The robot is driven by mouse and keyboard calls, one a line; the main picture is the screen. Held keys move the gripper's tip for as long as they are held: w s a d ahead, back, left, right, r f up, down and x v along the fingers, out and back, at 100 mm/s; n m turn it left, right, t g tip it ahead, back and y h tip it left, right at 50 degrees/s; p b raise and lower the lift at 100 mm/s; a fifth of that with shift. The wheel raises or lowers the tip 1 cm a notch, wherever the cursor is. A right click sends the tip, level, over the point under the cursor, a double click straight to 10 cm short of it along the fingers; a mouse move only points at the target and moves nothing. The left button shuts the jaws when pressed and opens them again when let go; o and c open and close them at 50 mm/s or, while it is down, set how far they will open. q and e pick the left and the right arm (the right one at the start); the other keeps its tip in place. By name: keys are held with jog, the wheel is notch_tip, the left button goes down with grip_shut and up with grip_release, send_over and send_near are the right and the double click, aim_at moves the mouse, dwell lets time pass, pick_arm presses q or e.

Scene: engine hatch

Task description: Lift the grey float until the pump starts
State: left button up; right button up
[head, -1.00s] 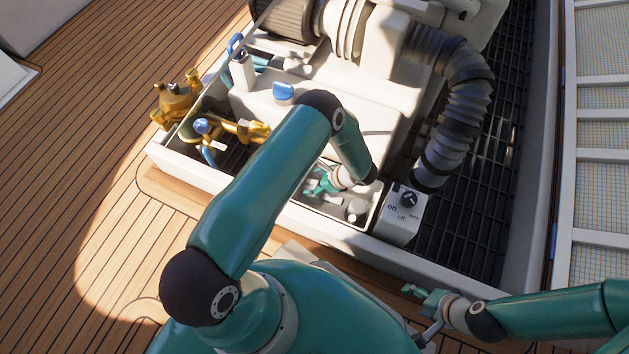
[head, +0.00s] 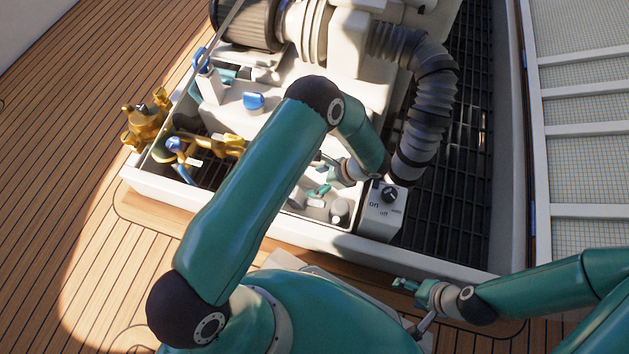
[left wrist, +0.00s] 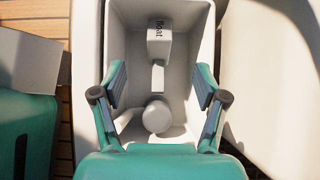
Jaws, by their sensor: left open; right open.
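The grey float (left wrist: 157,116) is a pale rounded body in a white-walled bin (left wrist: 203,30), seen in the left wrist view. A short stem joins it to a block (left wrist: 159,42) marked "float". My left gripper (left wrist: 159,92) is open, with one finger on each side of the float and stem and visible gaps between. In the head view my left gripper (head: 323,178) hangs over the bin at the front of the hatch; my arm hides part of the bin. My right gripper (head: 402,285) is open and empty over the deck, outside the hatch.
A switch box (head: 381,210) marked "on" and "off" stands right of the bin. A pale cylinder (head: 339,209) sits beside it. Brass fittings (head: 146,125) lie left. A ribbed hose (head: 428,110) runs behind, over a dark grating (head: 468,190). The deck in front is clear.

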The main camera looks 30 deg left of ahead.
pick_arm(q)
jog(key=shift+a, duration=0.15)
jog(key=s+n+g+h, duration=0.1)
jog(key=s, duration=0.2)
jog(key=s+a+n+g+h, duration=0.1)
jog(key=s, duration=0.3)
jog(key=s+a+r+n+g+h, duration=0.1)
jog(key=s, duration=0.2)
jog(key=shift+s+p, duration=0.25)
jog(key=shift+p, duration=0.1)
jog(key=s+d+r+n+t+h, duration=0.2)
jog(key=s+d+n+h, duration=0.8)
jog(key=d, duration=0.3)
jog(key=w+r+n+t+p, duration=0.1)
jog(key=w+r+n+p, duration=0.1)
jog(key=r+p, duration=1.6)
jog(key=w+r+n+t+y+p, duration=0.1)
jog(key=w+r+n+t+p, duration=0.1)
jog(key=r+p, duration=1.7)
jog(key=shift+w+a+r+y+p, duration=0.2)
jog(key=shift+a+r+y+p, duration=0.15)
jog(key=shift+p, duration=0.3)
